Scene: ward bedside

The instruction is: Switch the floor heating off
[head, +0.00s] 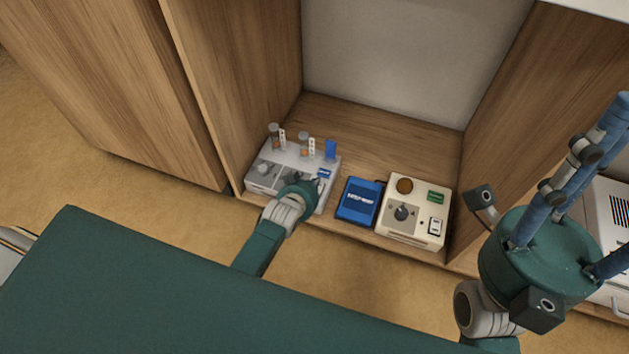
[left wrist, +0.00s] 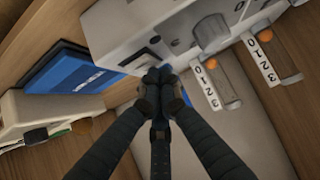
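A light grey box (head: 262,186) with clear tubes and number strips stands at the left of the low open compartment; its tubes and an orange float also show in the left wrist view (left wrist: 211,33). A cream box (head: 417,238) with a grey knob (head: 403,213), a brown disc, a green label and a white rocker switch (head: 436,226) stands at the right. Which one serves the floor heating I cannot read. My left gripper (left wrist: 158,75) has its fingertips together, close to the grey box's panel; contact is unclear. My right gripper (head: 590,165) is at the right, fingertips partly out of frame.
A blue box (head: 358,202) with white lettering lies between the two boxes. Wooden side walls (head: 235,75) bound the compartment left and right. The wooden floor behind the boxes is clear. A white appliance (head: 615,215) stands behind my right gripper.

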